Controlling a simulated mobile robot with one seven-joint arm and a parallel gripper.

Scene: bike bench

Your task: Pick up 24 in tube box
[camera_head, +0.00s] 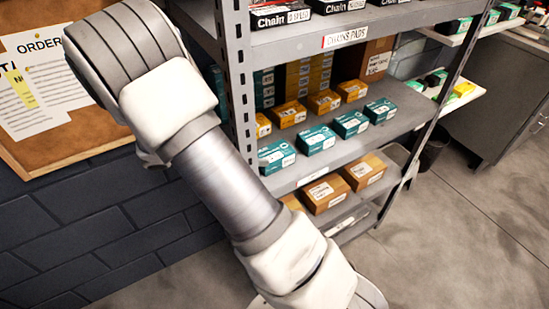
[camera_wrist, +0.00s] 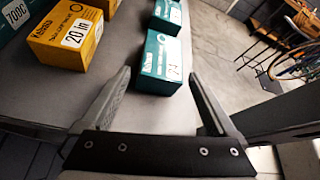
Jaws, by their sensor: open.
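In the wrist view a teal box (camera_wrist: 163,65) stands on the grey shelf just ahead of and between the fingertips of my gripper (camera_wrist: 160,76). Its white end label is too blurred to read for certain. My gripper is open with nothing held. A yellow box (camera_wrist: 66,37) to the left reads "20 in". A second teal box (camera_wrist: 170,14) stands behind the near one. In the head view, a row of teal boxes (camera_head: 315,140) stands at the front of the middle shelf, with yellow boxes (camera_head: 288,115) behind. My gripper does not show there.
The middle shelf (camera_head: 405,104) has bare room at its right end. Brown boxes (camera_head: 327,194) sit on the shelf below. Dark boxes labelled "Chain" (camera_head: 280,14) stand on the shelf above. A grey upright post (camera_head: 238,85) is close beside my arm. Open floor (camera_head: 460,220) lies to the right.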

